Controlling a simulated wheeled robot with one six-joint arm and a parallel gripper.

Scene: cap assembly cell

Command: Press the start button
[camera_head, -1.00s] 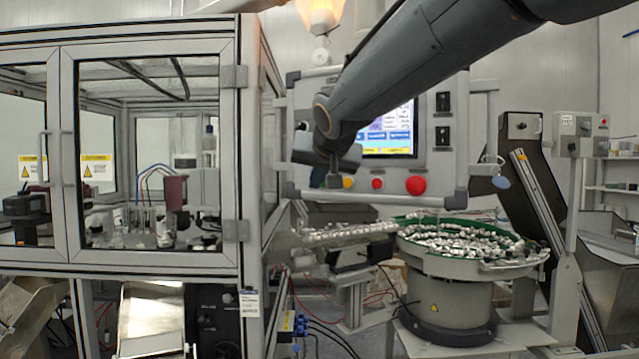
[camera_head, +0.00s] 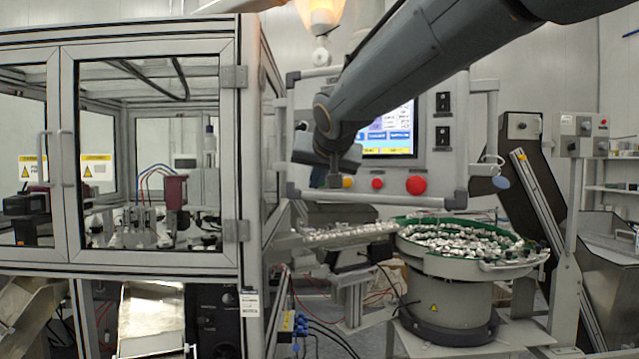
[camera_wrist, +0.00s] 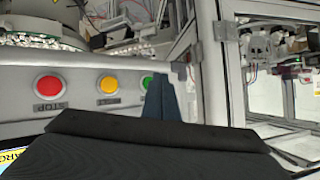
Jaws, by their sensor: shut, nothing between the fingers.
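The start button appears to be the green button (camera_wrist: 146,82) on the control panel (camera_head: 467,120), partly hidden by my finger in the wrist view. It is hidden behind my wrist in the head view. My gripper (camera_wrist: 166,82) is shut and empty, its blue-grey fingers at the green button's right edge in the picture; I cannot tell if they touch it. In the head view my gripper (camera_head: 332,178) is in front of the panel's lower left. A yellow button (camera_wrist: 108,85) and a red STOP button (camera_wrist: 48,86) sit to the left of the green one in the wrist view.
The panel's lit screen (camera_head: 392,130) is above the buttons. A large red button (camera_head: 416,185) is at the lower right of the panel. A glazed machine cabinet (camera_head: 230,180) stands left. A green-rimmed feeder bowl (camera_head: 470,265) full of small parts stands below the panel.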

